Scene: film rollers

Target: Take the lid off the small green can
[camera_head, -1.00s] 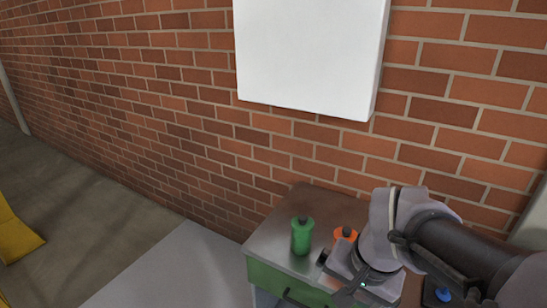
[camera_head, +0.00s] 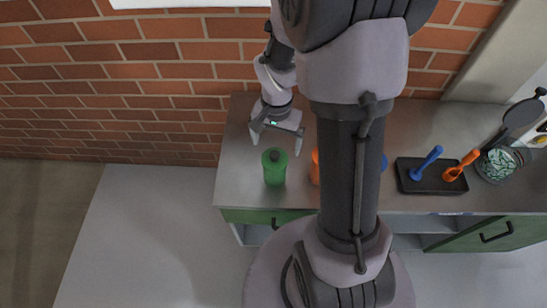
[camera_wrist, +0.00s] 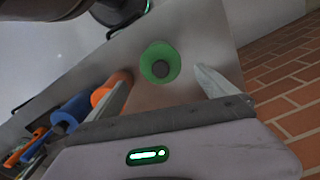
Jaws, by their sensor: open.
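The small green can (camera_head: 274,167) stands upright on the metal counter, near its left front edge. Its green lid with a dark round knob (camera_wrist: 160,68) shows from above in the wrist view. My gripper (camera_head: 276,147) is open and empty. In the head view it is just behind and above the can. In the wrist view the fingers (camera_wrist: 165,88) spread to either side below the lid, apart from it. The lid sits on the can.
An orange can (camera_head: 315,167) stands close right of the green one, mostly behind my arm; a blue one (camera_wrist: 72,112) is beyond it. A black tray (camera_head: 432,187) with blue and orange tools and a glass jar (camera_head: 495,165) are farther right. The brick wall (camera_head: 150,80) is close behind.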

